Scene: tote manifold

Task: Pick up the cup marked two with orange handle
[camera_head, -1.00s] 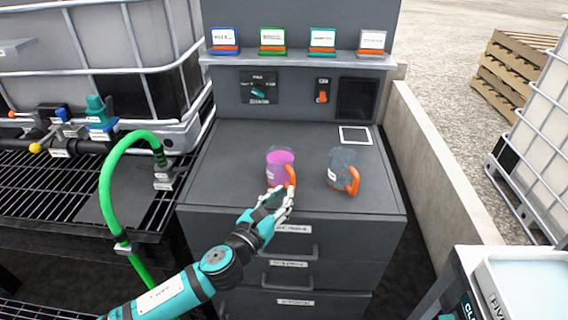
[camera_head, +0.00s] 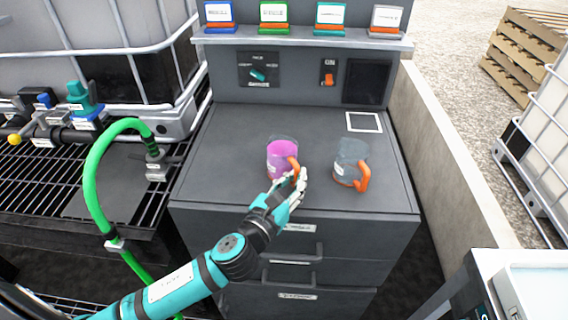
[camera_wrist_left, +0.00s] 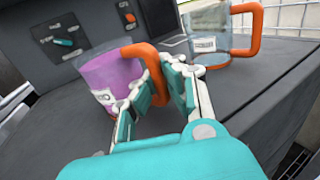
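A clear cup with pink contents (camera_head: 281,156) and an orange handle stands on the dark cabinet top (camera_head: 225,165). It also shows in the wrist view (camera_wrist_left: 103,75). A second clear cup with an orange handle (camera_head: 350,160) stands to its right, with greyish contents; it is at the top of the wrist view (camera_wrist_left: 208,28). Both carry small labels that I cannot read. My left gripper (camera_head: 297,180) is at the pink cup's handle. In the wrist view its fingers (camera_wrist_left: 163,82) lie on either side of the handle, close to it; whether they press it is unclear. My right gripper is not in view.
A shelf (camera_head: 300,40) with several coloured card holders and a panel with switches (camera_head: 258,72) stand behind the cups. A white-framed square (camera_head: 364,122) lies at the back right. A green hose (camera_head: 92,180) and grating are at the left.

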